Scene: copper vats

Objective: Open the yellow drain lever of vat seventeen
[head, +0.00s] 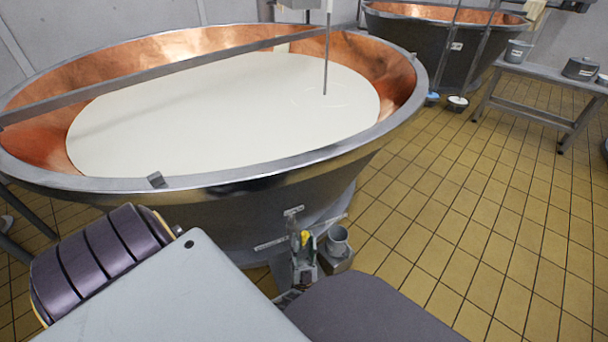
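A large copper vat (260,190) full of white liquid fills the left and middle of the head view. A small plate on its side is too small to read, so I cannot confirm the number. Low on its front, the yellow drain lever (304,237) shows as a small yellow patch beside a grey pipe mouth (338,238).
A second copper vat (440,45) stands at the back right. The yellow tiled floor (460,200) right of the near vat is clear.

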